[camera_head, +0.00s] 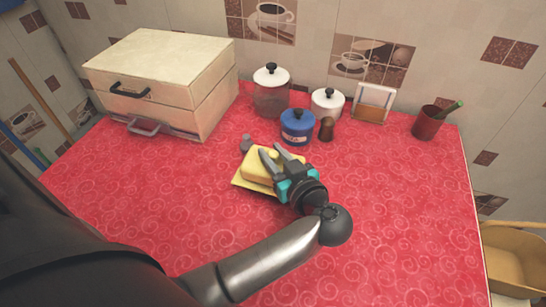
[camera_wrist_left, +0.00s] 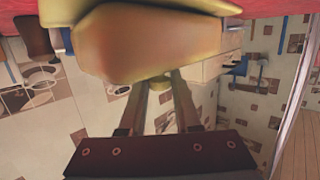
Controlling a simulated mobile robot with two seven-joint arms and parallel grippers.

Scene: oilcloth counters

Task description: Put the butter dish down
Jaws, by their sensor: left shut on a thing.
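The butter dish (camera_head: 257,166) is yellow, with a block-shaped lid on a flat, squarish base plate. It is near the middle of the red counter, in front of the blue jar. My left gripper (camera_head: 271,153) is shut on the butter dish, and its fingers cover part of the lid. In the left wrist view the dish (camera_wrist_left: 150,45) fills the top middle, close to the fingertips. I cannot tell whether its base touches the cloth. My right gripper is not in view.
The red counter (camera_head: 400,210) is clear at front and right. Behind the dish are a small grey object (camera_head: 246,143), a blue jar (camera_head: 297,127), a brown shaker (camera_head: 326,129) and white-lidded jars (camera_head: 271,92). A drawer box (camera_head: 165,85) stands left, a red cup (camera_head: 427,122) right.

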